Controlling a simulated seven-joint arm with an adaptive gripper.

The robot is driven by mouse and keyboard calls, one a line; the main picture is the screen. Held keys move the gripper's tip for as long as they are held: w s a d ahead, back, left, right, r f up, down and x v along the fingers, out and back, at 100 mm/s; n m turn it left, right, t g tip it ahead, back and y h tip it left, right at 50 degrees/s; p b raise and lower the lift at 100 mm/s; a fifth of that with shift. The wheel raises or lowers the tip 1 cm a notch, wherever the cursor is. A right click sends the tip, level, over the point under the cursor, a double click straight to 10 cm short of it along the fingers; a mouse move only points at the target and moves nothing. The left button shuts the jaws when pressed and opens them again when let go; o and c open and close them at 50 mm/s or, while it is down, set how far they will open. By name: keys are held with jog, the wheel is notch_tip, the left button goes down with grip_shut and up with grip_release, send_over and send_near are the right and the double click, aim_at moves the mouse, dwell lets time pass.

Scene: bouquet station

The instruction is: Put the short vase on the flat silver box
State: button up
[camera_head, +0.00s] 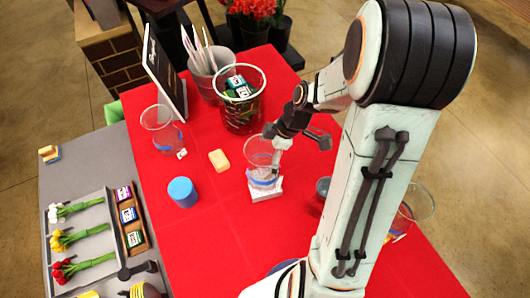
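A short clear glass vase (258,158) with a blue band near its base stands upright in the middle of the red table. Its base overlaps a flat pale silver box (266,191), and it appears to rest on it; I cannot tell whether there is a small gap. My gripper (279,148) comes from the upper right, with dark finger parts at the vase's right rim. Whether the fingers hold the rim or are apart from it is unclear. A similar glass vase (152,121) with a blue band stands at the left, beside a small white tag.
A tall glass (259,110) with green contents and a grey bucket (204,72) stand behind. A blue cylinder (182,192) and yellow sponge-like block (219,160) lie left of the box. Another glass (421,198) is partly behind my arm. A flower tray (50,240) is lower left.

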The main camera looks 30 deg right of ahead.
jog(key=shift+r, duration=0.1)
jog(key=v, duration=1.2)
jog(key=s+a+m+g+h, duration=0.2)
jog(key=s+a+m+h, duration=0.1)
jog(key=s+a+m, duration=0.9)
jog(key=shift+s, duration=1)
